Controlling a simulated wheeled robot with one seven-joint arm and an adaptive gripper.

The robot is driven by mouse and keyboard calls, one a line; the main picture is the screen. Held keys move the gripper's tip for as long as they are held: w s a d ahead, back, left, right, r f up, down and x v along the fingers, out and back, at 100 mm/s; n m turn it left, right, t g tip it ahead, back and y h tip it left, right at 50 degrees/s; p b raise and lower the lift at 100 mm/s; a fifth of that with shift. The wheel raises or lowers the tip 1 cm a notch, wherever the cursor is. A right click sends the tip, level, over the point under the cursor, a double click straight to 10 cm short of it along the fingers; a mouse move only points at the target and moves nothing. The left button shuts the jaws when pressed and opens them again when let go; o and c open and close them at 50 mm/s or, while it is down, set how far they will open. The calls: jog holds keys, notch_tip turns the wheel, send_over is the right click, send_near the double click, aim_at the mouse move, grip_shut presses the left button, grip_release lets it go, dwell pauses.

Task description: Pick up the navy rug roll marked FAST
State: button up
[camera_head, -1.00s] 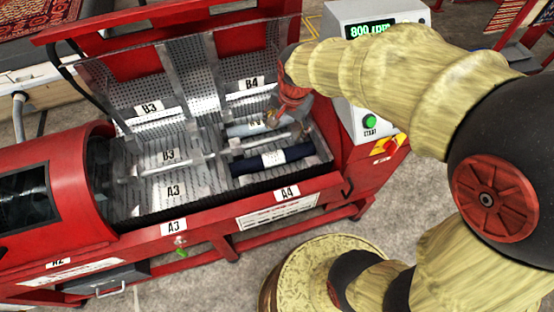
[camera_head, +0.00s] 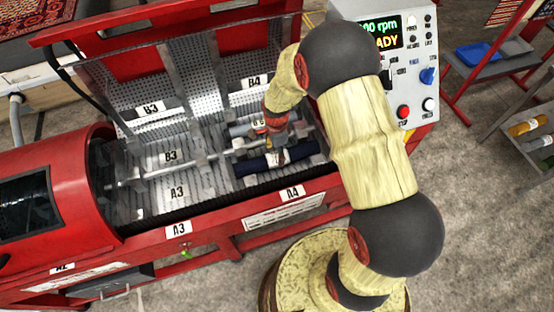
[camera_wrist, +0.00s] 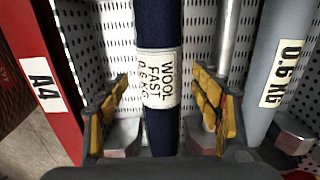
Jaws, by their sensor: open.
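The navy rug roll (camera_head: 257,165) lies in compartment A4 of the red machine, near its front wall. In the wrist view the navy roll (camera_wrist: 155,35) runs up the picture, with a white label (camera_wrist: 162,78) reading WOOL FAST 0.6 KG. My gripper (camera_wrist: 160,110) is open, its yellow-padded fingers apart on either side of the roll, with visible gaps to it. My gripper also shows in the head view (camera_head: 277,140), over the roll; its fingertips are partly hidden there.
A grey-blue roll (camera_wrist: 276,60) marked 0.6 KG lies in B4, beyond a metal shaft (camera_wrist: 229,40) right of the navy roll. The red front wall (camera_wrist: 50,75) with the A4 label is at left. A control panel (camera_head: 405,60) stands right of the machine.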

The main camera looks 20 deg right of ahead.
aim_at(277, 155)
notch_tip(277, 155, down, 4)
jog(key=shift+d+f+b, duration=0.15)
jog(key=shift+f+b, duration=0.05)
jog(key=shift+b, duration=0.6)
jog(key=shift+r, duration=0.1)
jog(key=shift+c, duration=1.2)
jog(key=shift+w, duration=0.1)
jog(key=c, duration=1.4)
